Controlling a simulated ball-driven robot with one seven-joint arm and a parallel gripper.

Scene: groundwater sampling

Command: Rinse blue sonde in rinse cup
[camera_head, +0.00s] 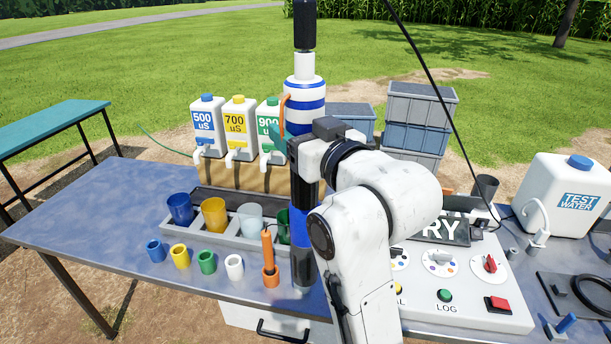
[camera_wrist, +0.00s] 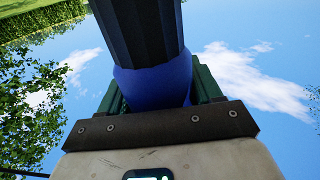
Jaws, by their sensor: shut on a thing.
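My gripper (camera_head: 290,145) is shut on the blue sonde, a dark upright cylinder with a blue band (camera_head: 300,228). In the wrist view, the blue band (camera_wrist: 155,82) sits between the green fingers. In the head view, the sonde's dark lower end (camera_head: 303,268) shows in front of the tray, right of the orange small cup. Whether it touches anything is unclear. Larger cups in the tray are blue (camera_head: 180,208), yellow (camera_head: 214,214), pale (camera_head: 249,219) and green (camera_head: 283,228), the last partly hidden by the sonde. None is visibly labelled as the rinse cup.
Several small cups line the table's front, including a white one (camera_head: 234,266) and an orange one (camera_head: 270,277) holding an orange rod. Labelled jugs (camera_head: 239,130) stand behind the tray. A control panel (camera_head: 465,282) and test water jug (camera_head: 560,195) are at right. The table's left is clear.

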